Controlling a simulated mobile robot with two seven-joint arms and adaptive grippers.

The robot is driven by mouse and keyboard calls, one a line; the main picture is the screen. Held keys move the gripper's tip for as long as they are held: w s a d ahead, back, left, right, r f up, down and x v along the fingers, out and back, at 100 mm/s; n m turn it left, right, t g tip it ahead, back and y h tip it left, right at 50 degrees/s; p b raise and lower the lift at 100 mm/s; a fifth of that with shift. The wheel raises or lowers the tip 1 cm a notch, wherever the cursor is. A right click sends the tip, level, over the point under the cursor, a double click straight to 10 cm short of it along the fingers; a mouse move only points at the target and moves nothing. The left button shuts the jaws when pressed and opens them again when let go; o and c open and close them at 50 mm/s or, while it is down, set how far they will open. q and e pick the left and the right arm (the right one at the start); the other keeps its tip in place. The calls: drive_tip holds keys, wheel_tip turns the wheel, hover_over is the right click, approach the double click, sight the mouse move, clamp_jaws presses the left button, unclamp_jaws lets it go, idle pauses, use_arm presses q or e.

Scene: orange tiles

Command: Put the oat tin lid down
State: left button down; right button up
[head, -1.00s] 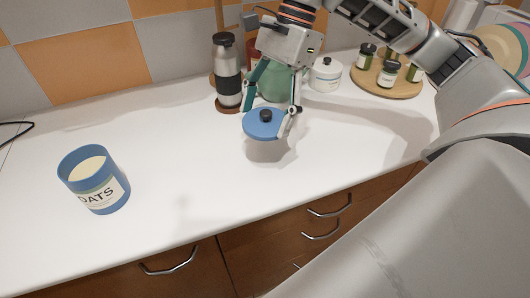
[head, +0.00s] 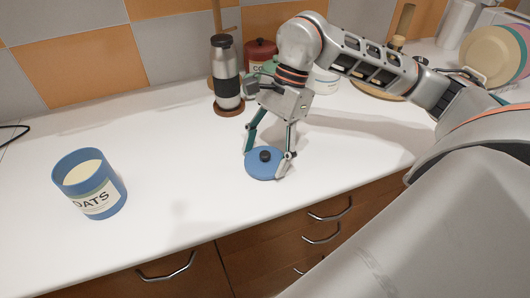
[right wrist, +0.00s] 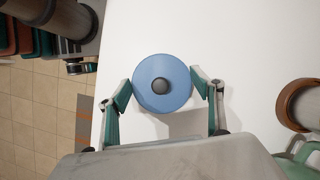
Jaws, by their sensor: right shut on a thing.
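The oat tin lid (head: 262,168) is a blue disc with a dark round knob. My right gripper (head: 267,156) is shut on its rim, one finger on each side. In the head view the lid is low over the white counter; I cannot tell whether it touches. In the right wrist view the lid (right wrist: 163,84) sits level between the two fingertips of the right gripper (right wrist: 163,92). The open blue oat tin (head: 92,186) stands upright at the left, with pale oats inside. My left gripper is not in view.
A steel grinder (head: 226,75) stands behind the gripper, with a red canister (head: 260,52) at the back. The white counter (head: 180,150) is clear between tin and lid. Its front edge runs above wooden drawers (head: 250,245).

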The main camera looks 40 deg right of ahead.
drive_tip(key=shift+f, duration=0.2)
drive_tip(key=o, duration=0.8)
drive_tip(key=shift+r, duration=0.3)
drive_tip(key=p+v, duration=0.1)
drive_tip(key=v, duration=1)
drive_tip(key=shift+d+r, duration=0.15)
drive_tip(key=shift+r, duration=0.25)
